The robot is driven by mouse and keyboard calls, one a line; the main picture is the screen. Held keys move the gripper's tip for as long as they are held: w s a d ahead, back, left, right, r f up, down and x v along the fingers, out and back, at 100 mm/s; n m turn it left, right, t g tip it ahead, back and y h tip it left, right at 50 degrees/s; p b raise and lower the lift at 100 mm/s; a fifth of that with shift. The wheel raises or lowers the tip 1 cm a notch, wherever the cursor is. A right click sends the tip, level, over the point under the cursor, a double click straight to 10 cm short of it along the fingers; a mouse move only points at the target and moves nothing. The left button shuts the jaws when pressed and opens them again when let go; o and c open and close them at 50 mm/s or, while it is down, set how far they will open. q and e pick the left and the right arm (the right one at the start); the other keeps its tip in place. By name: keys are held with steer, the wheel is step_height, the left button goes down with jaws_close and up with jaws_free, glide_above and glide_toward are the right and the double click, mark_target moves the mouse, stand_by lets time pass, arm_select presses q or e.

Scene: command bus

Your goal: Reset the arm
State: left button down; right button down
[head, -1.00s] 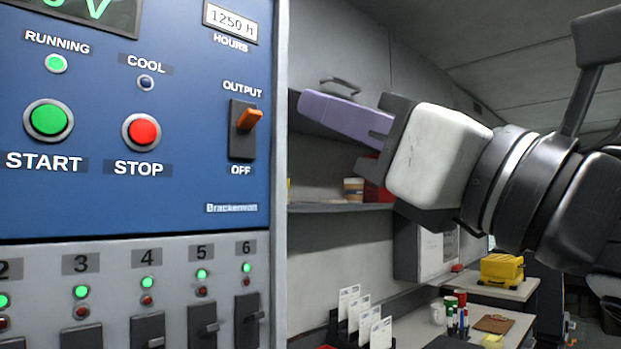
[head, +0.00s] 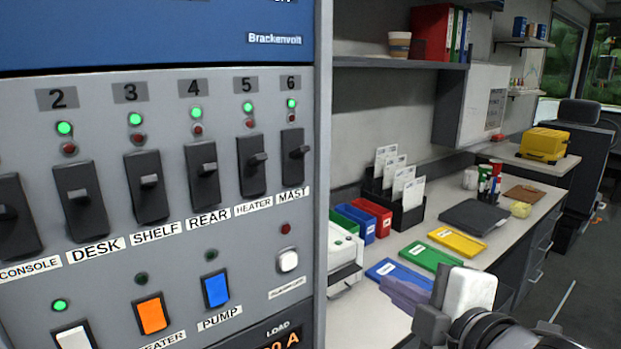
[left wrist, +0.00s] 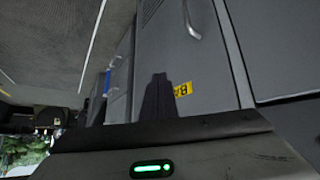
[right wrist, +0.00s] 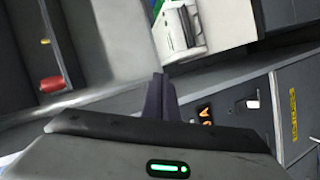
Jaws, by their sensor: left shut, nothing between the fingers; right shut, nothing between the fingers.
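My right gripper (head: 408,294) shows at the bottom right of the head view, with purple fingers and a white and black wrist. It is shut and empty, in front of the desk and right of the switch panel (head: 215,118). In the right wrist view its fingers (right wrist: 159,98) are together, near the panel's lower part. My left gripper is outside the head view. In the left wrist view its dark fingers (left wrist: 156,98) are together with nothing between them, before grey cabinet doors (left wrist: 190,60).
The panel has several black rocker switches with green lamps lit, an orange switch (head: 151,314) and a blue switch (head: 216,290). Floor shows at right.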

steer(key=s+d+f+m+g+h, duration=0.15)
steer(key=s+f+m, duration=0.25)
steer(key=f, duration=0.5)
steer(key=s+d+f+m+g+h, duration=0.1)
steer(key=s+d+f+m+g, duration=0.3)
steer(key=f, duration=0.4)
steer(key=s+d+f+m+g+h, duration=0.15)
steer(key=s+f+m, duration=0.25)
steer(key=s+f, duration=0.4)
steer(key=s+d+f+m+g, duration=0.25)
steer(key=s+f+m, duration=0.2)
steer(key=s, duration=0.55)
steer(key=w+a+f+t+y, duration=0.1)
steer(key=w+a+f+t, duration=0.1)
steer(key=f, duration=0.4)
steer(key=w+a+f+t+y, duration=0.1)
steer(key=w+a+f+t, duration=0.1)
steer(key=f, duration=0.5)
steer(key=shift+a+n, duration=0.35)
steer(key=shift+a, duration=0.2)
steer(key=shift+f+t, duration=0.1)
steer(key=shift+t, duration=0.15)
